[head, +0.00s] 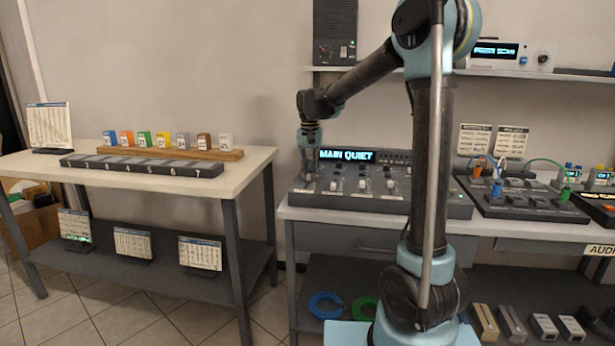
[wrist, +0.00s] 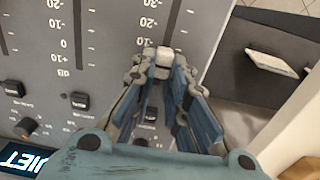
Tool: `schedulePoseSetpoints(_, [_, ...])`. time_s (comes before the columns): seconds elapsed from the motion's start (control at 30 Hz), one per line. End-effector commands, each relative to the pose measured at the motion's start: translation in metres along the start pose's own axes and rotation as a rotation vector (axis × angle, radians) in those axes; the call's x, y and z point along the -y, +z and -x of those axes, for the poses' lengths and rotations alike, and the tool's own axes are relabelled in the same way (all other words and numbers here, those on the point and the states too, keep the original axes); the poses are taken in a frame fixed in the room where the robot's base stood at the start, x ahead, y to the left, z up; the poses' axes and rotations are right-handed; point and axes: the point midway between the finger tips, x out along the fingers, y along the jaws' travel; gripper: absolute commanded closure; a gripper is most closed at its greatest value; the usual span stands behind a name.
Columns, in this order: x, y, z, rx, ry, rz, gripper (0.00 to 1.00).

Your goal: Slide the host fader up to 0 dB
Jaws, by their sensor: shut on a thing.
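My gripper (head: 308,174) is over the left end of the mixing console (head: 440,205) in the head view. In the wrist view my gripper (wrist: 163,72) is shut on a pale fader cap (wrist: 163,58) in the rightmost visible fader column. Printed marks of -30, -20 and -10 show beside this column; the cap sits near the -10 mark, and the marks below it are hidden by my fingers. I cannot read a channel name, so whether this is the host fader cannot be told. The console display (head: 346,155) reads MAIN QUIET.
Other fader caps (head: 361,186) stand to the right on the console. A patch panel (head: 525,203) with cables stands right of the console; a gap separates the left table (head: 235,180).

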Motion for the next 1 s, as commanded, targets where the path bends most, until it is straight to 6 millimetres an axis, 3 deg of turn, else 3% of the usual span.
schedulePoseSetpoints(0.37, [0.0,-0.007,0.0,0.0,-0.001,0.001,1.0])
schedulePoseSetpoints(0.4, [0.0,-0.007,0.0,0.0,-0.001,0.001,0.84])
schedulePoseSetpoints(0.5, [0.0,-0.006,0.0,0.0,0.0,0.001,0.65])
schedulePoseSetpoints(0.83, [0.0,-0.006,0.001,0.0,0.0,0.001,0.65])
schedulePoseSetpoints(1.0, [0.0,-0.007,0.013,0.0,0.0,0.001,0.65])
